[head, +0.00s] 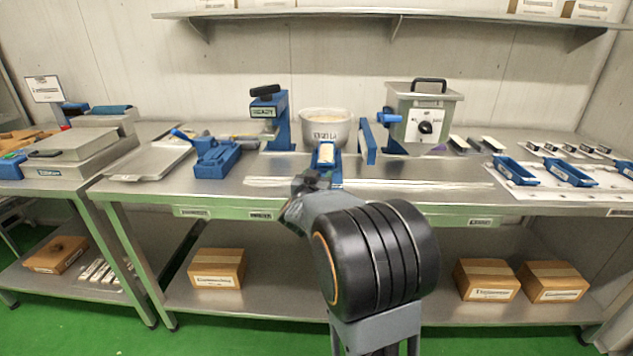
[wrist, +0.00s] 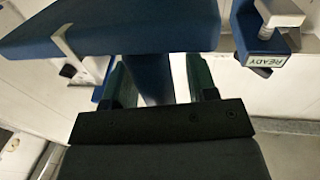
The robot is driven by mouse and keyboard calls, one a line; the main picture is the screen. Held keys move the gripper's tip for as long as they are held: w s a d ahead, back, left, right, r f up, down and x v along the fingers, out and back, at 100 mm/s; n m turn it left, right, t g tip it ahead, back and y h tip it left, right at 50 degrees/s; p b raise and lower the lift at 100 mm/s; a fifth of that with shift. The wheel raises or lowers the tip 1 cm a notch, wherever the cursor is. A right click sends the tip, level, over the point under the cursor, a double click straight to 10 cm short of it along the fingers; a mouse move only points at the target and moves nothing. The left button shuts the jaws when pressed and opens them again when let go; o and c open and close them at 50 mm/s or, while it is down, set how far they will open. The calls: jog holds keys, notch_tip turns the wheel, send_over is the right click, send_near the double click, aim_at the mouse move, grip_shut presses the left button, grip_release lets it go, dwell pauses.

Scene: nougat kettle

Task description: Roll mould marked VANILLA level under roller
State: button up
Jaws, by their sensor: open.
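A blue piece with a pale top (head: 327,155) stands in front of the pot at the middle of the bench. My gripper (head: 318,181) is just in front of it. In the wrist view my gripper (wrist: 158,78) is open, with its fingers on either side of a blue stem (wrist: 150,72). A large blue slab (wrist: 140,25) with a pale strip spans above the fingers. Contact with the stem cannot be told. Blue trays (head: 513,171) lie on a white sheet at the right. No VANILLA mark is legible, and I cannot single out the roller.
A blue upright panel (head: 368,142) and a metal box with a dial (head: 424,112) are to the right. The front bench strip is mostly clear.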

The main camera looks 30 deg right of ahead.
jog(key=p+v, duration=0.1)
jog(key=v, duration=1.2)
jog(key=shift+s+a, duration=0.2)
jog(key=shift+s, duration=0.1)
jog(key=a+f+n+g+y+p, duration=0.1)
jog(key=a+f+n+y+p, duration=0.35)
jog(key=a+y, duration=0.85)
jog(key=s+r+n+g+p, duration=0.5)
jog(key=s+r+p, duration=0.5)
jog(key=s, duration=0.4)
jog(key=shift+g, duration=1.2)
jog(key=shift+s, duration=0.1)
